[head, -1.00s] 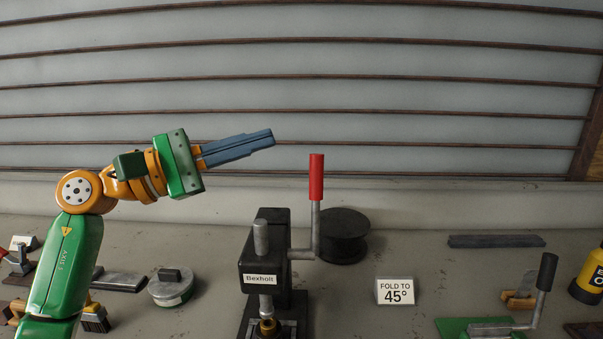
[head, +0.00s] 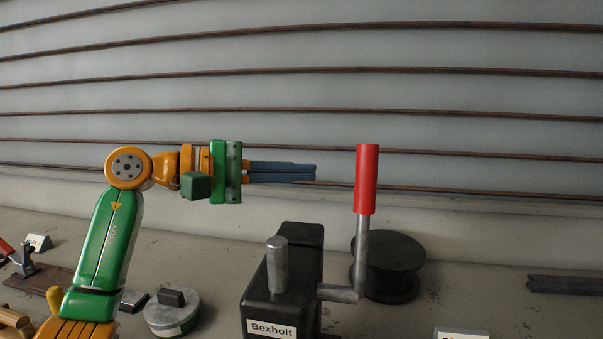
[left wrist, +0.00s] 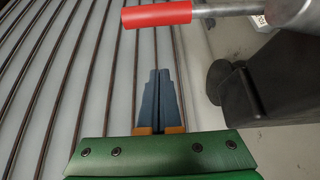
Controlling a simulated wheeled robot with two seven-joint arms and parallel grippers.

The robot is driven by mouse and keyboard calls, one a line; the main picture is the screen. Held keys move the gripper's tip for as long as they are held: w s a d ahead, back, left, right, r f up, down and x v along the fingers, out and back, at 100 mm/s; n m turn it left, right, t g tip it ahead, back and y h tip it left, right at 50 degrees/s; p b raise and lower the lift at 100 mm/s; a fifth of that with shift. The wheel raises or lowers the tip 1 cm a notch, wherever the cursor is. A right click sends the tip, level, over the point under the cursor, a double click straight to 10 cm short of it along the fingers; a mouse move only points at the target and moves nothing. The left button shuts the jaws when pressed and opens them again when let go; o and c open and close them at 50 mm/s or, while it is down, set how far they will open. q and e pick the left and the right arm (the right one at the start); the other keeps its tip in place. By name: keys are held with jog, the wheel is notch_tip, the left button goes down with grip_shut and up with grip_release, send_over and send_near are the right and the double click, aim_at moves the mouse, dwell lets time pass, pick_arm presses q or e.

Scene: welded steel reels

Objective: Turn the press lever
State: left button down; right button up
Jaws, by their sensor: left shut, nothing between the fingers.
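The press (head: 283,285) is a black block labelled "Bexholt" with a grey metal post on top, at the bottom middle of the head view. Its lever (head: 361,260) is a grey crank on the right side, standing upright with a red grip (head: 367,180) on top. The red grip also shows in the left wrist view (left wrist: 157,15), at the top. My left gripper (head: 315,172) is shut and empty, pointing right toward the red grip, with a gap between them in the head view. In the left wrist view its blue fingers (left wrist: 160,85) are together. My right gripper is not in view.
A black reel (head: 395,267) stands behind the lever. A round grey tin (head: 172,315) sits left of the press. A dark bar (head: 565,285) lies at the right. The top of a white sign (head: 460,334) shows at the bottom edge. A slatted wall (head: 450,110) closes the back.

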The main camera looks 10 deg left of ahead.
pick_arm(q)
jog(key=d+p, duration=0.2)
jog(key=d, duration=0.4)
jog(key=shift+s+d, duration=0.2)
jog(key=shift+d, duration=0.2)
